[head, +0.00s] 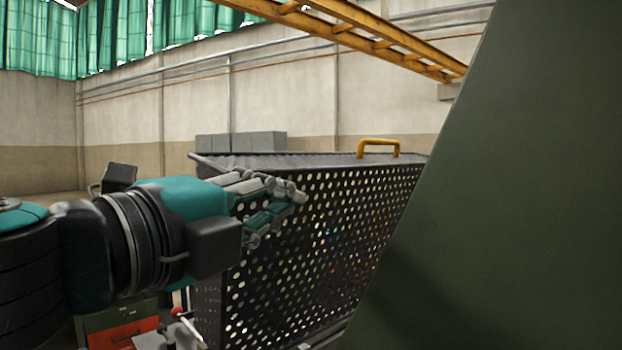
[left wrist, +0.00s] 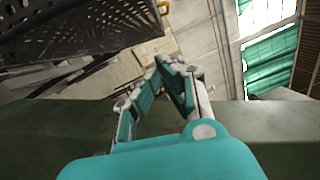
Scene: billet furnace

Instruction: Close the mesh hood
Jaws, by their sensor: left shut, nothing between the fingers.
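The mesh hood (head: 330,245) is a dark grey perforated box in the middle of the head view, with a yellow handle (head: 380,142) on its top edge at the right. In the left wrist view its perforated panel (left wrist: 100,22) shows at the upper left. My left gripper (head: 292,192) is shut and empty in front of the hood's perforated face, below and left of the handle. It also shows in the left wrist view (left wrist: 172,66), apart from the panel there. Whether the fingertips touch the mesh is unclear in the head view. My right gripper is not in view.
A large dark green slanted panel (head: 490,200) fills the right side and hides the hood's right end. Grey blocks (head: 242,141) stand behind the hood. A red-fronted box (head: 122,333) is at the lower left. A yellow overhead beam (head: 370,38) crosses high above.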

